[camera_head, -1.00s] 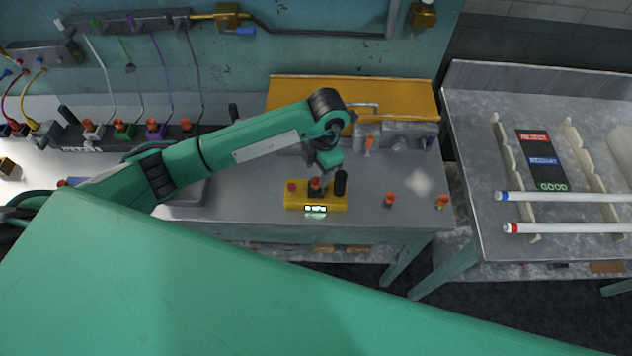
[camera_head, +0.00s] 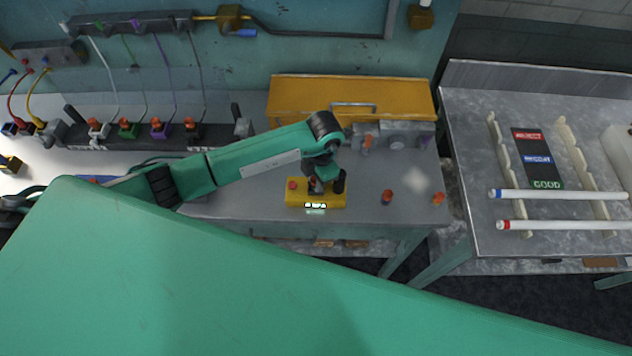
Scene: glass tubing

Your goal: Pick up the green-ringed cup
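A green block with an orange top (camera_head: 128,129) stands in the row on the back-left rack; I cannot make out for sure that it is the green-ringed cup. Two small orange-topped pieces, one (camera_head: 387,197) and another (camera_head: 438,198), stand on the grey bench, their ring colours too small to tell. My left gripper (camera_head: 315,188) points down over the yellow device (camera_head: 333,198) on the bench. It hides most of a small piece there, and I cannot see whether its fingers are open or shut. My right gripper is not in view.
At right, a metal table (camera_head: 510,80) carries two white tubes, one (camera_head: 560,194) blue-ended. Bare bench lies between the yellow device and the orange-topped pieces.

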